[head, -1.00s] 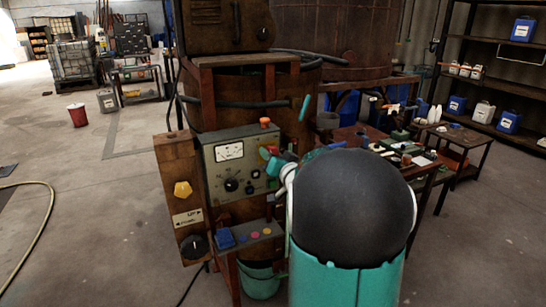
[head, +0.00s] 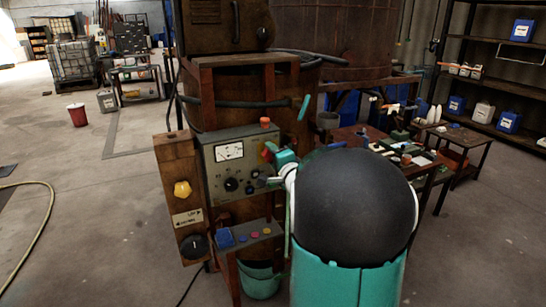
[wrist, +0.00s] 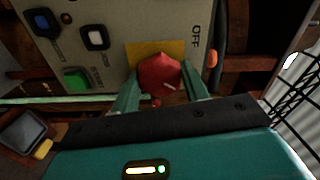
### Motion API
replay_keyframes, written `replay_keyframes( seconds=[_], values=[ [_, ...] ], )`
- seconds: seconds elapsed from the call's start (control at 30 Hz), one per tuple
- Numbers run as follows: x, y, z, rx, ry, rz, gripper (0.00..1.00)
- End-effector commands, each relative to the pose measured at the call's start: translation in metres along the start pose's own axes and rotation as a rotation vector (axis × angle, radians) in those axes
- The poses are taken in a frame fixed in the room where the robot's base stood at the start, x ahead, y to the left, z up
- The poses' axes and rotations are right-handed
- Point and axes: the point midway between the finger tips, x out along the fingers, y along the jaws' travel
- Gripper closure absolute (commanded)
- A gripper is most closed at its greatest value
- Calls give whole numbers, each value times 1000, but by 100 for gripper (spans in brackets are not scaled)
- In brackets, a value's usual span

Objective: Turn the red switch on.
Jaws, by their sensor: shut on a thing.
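The red switch (wrist: 159,73) is a rounded red knob on a yellow plate (wrist: 183,50) in the wrist view. A small pale mark shows on its lower right side. The word OFF (wrist: 196,37) is printed on the grey panel to its right. My gripper (wrist: 161,84) has one teal finger on each side of the knob and is shut on it. In the head view my gripper (head: 273,156) is at the right edge of the grey control panel (head: 240,160). My own arm stands close in front of it there.
The panel carries a white dial (head: 229,152) and black knobs. A cluttered table (head: 352,138) stands at right. The floor at left is open.

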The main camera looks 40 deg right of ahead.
Motion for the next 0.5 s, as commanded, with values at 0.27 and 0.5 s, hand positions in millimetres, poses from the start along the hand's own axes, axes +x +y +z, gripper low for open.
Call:
replay_keyframes(
  seconds=[0.27,0.5],
  values=[
    [0,0,-1,141,2,1,78],
    [0,1,-1,186,1,1,78]
  ],
)
